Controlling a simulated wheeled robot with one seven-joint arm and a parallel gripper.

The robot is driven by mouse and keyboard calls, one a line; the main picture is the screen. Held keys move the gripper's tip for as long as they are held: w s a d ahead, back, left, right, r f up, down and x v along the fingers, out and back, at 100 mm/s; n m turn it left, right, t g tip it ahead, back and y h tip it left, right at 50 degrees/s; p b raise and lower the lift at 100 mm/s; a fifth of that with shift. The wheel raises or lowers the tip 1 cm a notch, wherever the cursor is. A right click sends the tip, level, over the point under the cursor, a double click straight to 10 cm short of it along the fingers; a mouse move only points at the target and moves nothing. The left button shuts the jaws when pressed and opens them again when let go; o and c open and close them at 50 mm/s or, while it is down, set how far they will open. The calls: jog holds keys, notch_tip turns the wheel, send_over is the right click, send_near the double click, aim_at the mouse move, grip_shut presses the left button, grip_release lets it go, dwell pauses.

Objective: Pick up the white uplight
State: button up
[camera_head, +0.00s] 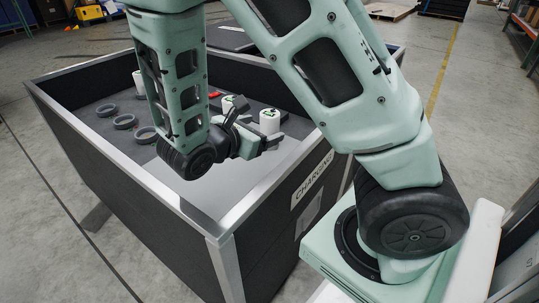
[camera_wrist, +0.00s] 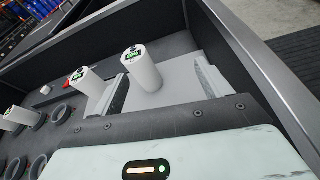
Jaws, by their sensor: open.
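White cylinders with green marks on their tops, which look like the uplights, stand upright in the dark tote (camera_head: 110,172). The nearest white uplight (camera_head: 269,121) is at my gripper (camera_head: 266,139); in the wrist view this uplight (camera_wrist: 144,70) stands between the two spread fingers (camera_wrist: 160,90), with its lower end hidden by my gripper body. A second white uplight (camera_head: 232,104) stands just left of it, outside the fingers, and also shows in the wrist view (camera_wrist: 83,84). My gripper is open, and I cannot tell whether a finger touches the near uplight.
Several grey rings (camera_head: 124,121) sit on the tote floor at left. Another white cylinder (camera_head: 138,82) stands behind them, and a small red item (camera_head: 215,94) lies near the middle. The tote's raised metal rim surrounds everything; its front wall carries a CHARGING label (camera_head: 312,178).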

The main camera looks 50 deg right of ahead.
jog(key=w+d+f+n+t+h+b, duration=0.2)
jog(key=w+f+n+t+b, duration=0.1)
jog(key=w+f+b, duration=0.1)
jog(key=b, duration=0.3)
send_near(274, 111)
jog(key=d, duration=0.1)
jog(key=w+d+f, duration=0.2)
jog(key=shift+d, duration=0.15)
jog(key=x, duration=0.1)
jog(key=b+x, duration=0.1)
jog(key=x, duration=0.1)
jog(key=r+b+x, duration=0.1)
jog(key=x, duration=0.1)
jog(key=shift+s+d, duration=0.2)
jog(key=shift+d, duration=0.05)
jog(key=shift+w+d+b, duration=0.2)
jog(key=shift+d+b, duration=0.1)
jog(key=shift+d, duration=0.15)
jog(key=shift+r, duration=0.1)
grip_shut()
